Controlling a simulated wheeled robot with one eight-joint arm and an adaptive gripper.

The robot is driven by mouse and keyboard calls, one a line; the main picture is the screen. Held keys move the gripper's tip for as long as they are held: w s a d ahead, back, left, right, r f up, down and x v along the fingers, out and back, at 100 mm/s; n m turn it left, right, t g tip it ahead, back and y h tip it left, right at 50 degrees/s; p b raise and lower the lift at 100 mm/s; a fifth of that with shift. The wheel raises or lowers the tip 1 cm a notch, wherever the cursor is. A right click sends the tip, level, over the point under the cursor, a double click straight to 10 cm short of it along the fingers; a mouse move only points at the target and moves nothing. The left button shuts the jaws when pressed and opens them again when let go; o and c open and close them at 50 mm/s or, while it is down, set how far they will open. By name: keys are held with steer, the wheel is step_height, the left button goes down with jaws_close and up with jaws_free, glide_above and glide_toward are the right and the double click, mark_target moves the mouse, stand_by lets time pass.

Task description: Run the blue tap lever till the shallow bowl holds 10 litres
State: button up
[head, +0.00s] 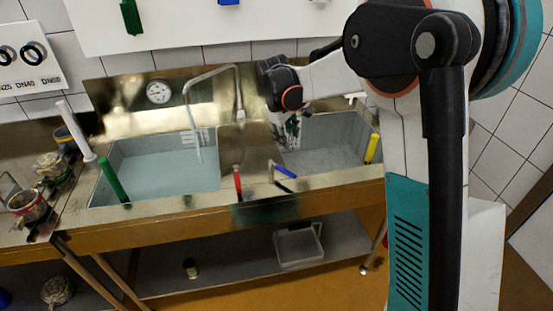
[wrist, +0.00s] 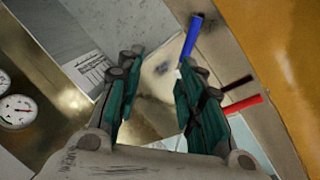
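The blue tap lever (head: 285,171) stands on the steel ledge at the front between the two basins. It also shows at the top of the wrist view (wrist: 192,37), beyond my fingertips. My gripper (head: 291,128) is over the ledge area, behind the blue lever. In the wrist view my gripper (wrist: 160,62) is open, with nothing between its fingers and the lever apart from them. A red lever (head: 237,182) stands left of the blue one. The right basin (head: 325,158) and the larger left basin (head: 165,165) are set in the counter. I cannot tell which is the shallow bowl.
A bent spout (head: 212,72) rises behind the ledge. A green rod (head: 113,180) and a yellow rod (head: 372,148) stand at the basins' outer sides. A round gauge (head: 158,92) is on the backsplash. A white crate (head: 298,244) is on the lower shelf.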

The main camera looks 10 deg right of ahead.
mark_target(286, 171)
steer(key=shift+g+y, duration=0.3)
steer(key=shift+g, duration=0.4)
steer(key=f+b, duration=0.1)
steer(key=f, duration=0.3)
steer(key=s+f+b, duration=0.1)
steer(key=f, duration=0.4)
steer(key=f+b, duration=0.1)
steer(key=f, duration=0.3)
steer(key=shift+s+a+f, duration=0.1)
steer(key=shift+s+f, duration=0.05)
steer(key=shift+s, duration=0.05)
jaws_close()
